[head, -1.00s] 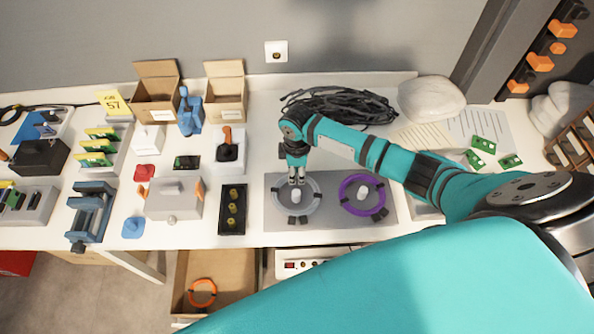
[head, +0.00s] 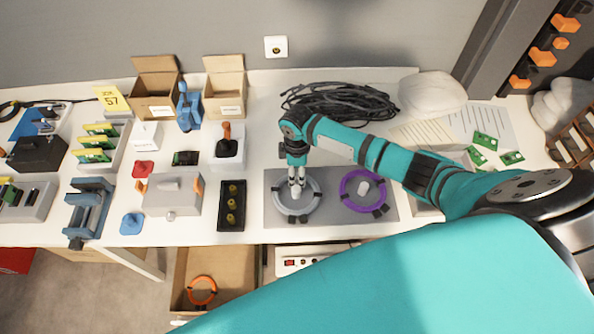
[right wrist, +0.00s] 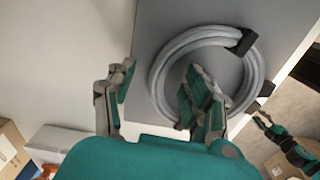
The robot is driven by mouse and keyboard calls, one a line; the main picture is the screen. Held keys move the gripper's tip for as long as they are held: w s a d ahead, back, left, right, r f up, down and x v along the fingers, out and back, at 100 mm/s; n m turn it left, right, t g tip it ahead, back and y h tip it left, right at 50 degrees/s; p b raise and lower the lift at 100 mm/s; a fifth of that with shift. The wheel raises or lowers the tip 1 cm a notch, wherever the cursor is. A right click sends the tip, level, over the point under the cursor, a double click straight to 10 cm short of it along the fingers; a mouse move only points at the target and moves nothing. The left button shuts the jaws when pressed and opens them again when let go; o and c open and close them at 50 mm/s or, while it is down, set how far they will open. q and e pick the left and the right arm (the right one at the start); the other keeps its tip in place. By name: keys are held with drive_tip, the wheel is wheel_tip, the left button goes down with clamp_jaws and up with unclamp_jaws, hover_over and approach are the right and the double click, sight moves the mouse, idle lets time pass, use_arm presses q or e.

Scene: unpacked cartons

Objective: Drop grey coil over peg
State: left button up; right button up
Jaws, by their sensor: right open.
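The grey coil (head: 311,211) lies at the left part of a grey mat, a ring with dark ties. It also shows in the right wrist view (right wrist: 163,77). My right gripper (head: 296,190) is above the far half of the ring. It is open; in the right wrist view (right wrist: 155,95) one finger is outside the ring and the other overlaps its near side and opening.
A purple coil (head: 346,201) lies around a pale peg (head: 363,188) on the same mat (head: 331,216). A black tray (head: 221,224) is left of the mat. Black cable (head: 340,101) is heaped behind. An orange ring (head: 202,291) lies in a box below the table edge.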

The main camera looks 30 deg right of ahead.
drive_tip(key=shift+r, duration=0.1)
wheel_tip(320, 180, up, 12)
idle(0.5)
idle(0.4)
